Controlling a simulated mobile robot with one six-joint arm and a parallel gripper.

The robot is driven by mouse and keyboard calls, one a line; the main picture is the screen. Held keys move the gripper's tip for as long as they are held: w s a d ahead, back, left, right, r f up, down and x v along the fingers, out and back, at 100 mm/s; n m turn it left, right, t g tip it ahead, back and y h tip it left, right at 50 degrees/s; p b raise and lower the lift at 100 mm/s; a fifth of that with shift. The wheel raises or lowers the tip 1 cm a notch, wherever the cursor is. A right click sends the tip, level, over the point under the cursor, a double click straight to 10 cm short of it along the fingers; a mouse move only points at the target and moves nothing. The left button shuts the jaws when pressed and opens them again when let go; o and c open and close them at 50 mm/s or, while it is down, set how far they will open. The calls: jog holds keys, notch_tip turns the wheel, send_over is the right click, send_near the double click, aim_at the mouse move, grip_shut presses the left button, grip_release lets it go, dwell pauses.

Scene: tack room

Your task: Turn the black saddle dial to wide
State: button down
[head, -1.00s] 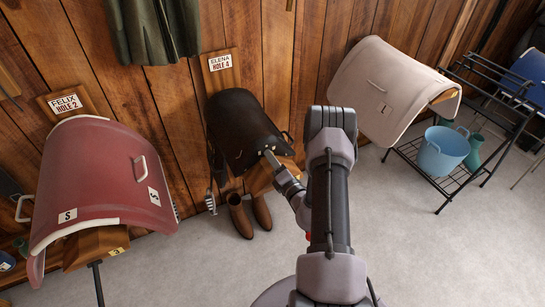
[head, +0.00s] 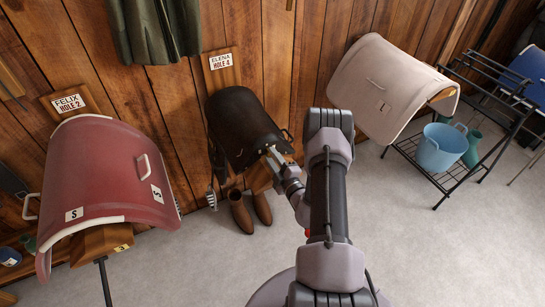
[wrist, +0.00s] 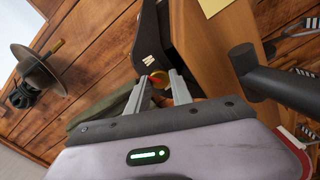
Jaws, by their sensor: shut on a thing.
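The black saddle (head: 238,120) sits on a wooden rack on the wall under the "ELENA HOLE 4" sign (head: 222,62). My gripper (head: 270,151) is at its lower front edge. In the wrist view, the black saddle (wrist: 151,38) carries a white label with a letter like M or W (wrist: 148,60). Just below that label, my gripper (wrist: 160,79) is shut on a small yellow and red dial (wrist: 158,76), with one finger on each side. The fingers partly hide the dial, and I cannot read its setting.
A red saddle (head: 105,180) is at the left and a cream saddle (head: 385,75) at the right. Brown boots (head: 240,212) stand below the black saddle. A blue bucket (head: 441,147) sits on a black wire rack (head: 445,190). The grey floor in front is clear.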

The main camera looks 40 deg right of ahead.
jog(key=shift+m, duration=0.7)
jog(key=c, duration=1.1)
grip_release()
